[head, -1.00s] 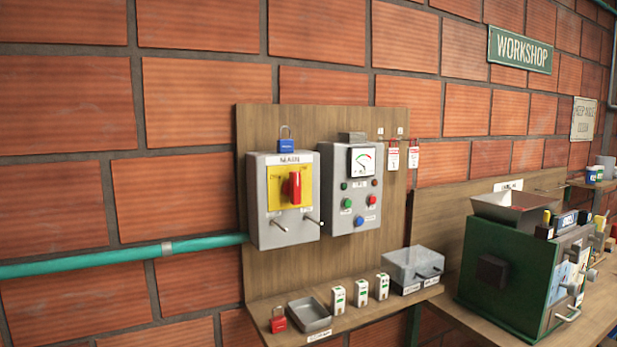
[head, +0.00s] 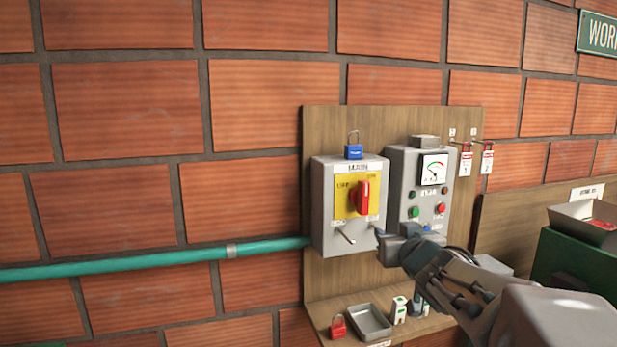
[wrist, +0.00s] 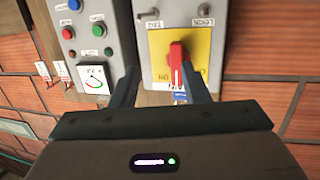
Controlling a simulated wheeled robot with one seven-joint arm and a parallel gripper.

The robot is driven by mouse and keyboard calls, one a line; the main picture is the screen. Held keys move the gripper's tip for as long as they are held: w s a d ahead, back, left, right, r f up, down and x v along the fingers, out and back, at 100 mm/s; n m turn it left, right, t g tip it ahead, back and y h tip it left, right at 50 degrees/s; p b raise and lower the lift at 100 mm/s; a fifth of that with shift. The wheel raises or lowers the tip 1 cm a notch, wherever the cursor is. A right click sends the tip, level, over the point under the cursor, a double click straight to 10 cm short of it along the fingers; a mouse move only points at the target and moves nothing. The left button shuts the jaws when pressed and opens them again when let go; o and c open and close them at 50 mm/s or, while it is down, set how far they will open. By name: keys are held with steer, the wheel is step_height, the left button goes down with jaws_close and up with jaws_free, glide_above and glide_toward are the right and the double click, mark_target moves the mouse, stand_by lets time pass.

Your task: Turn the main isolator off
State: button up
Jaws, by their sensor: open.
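The main isolator is a grey box (head: 322,212) on a wooden board, with a yellow plate (head: 345,196) and a red rotary handle (head: 362,197). The handle stands upright in the head view. The wrist view is turned over and shows the red handle (wrist: 176,62) on its yellow plate (wrist: 200,45). My gripper (head: 385,248) is in front of the lower right of the box in the head view. In the wrist view my gripper (wrist: 160,82) is open, its two fingers apart with the handle showing between them. I cannot tell the remaining distance; nothing is held.
A blue padlock (head: 353,150) sits on top of the isolator box. Metal pegs stick out below the plate, one of them a bare rod (head: 346,236). The control box (head: 399,165) with a meter stands close on the right. A shelf below holds a tray (head: 368,321) and a red padlock (head: 338,328).

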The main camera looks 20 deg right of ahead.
mark_target(366, 191)
step_height(366, 191, up, 5)
steer(key=n+t+y+p, duration=0.1)
steer(key=n+t+y, duration=0.1)
steer(key=y, duration=0.2)
steer(key=w+p, duration=0.3)
steer(key=w, duration=1.1)
steer(key=shift+w+a+r, duration=0.1)
steer(key=shift+w, duration=0.05)
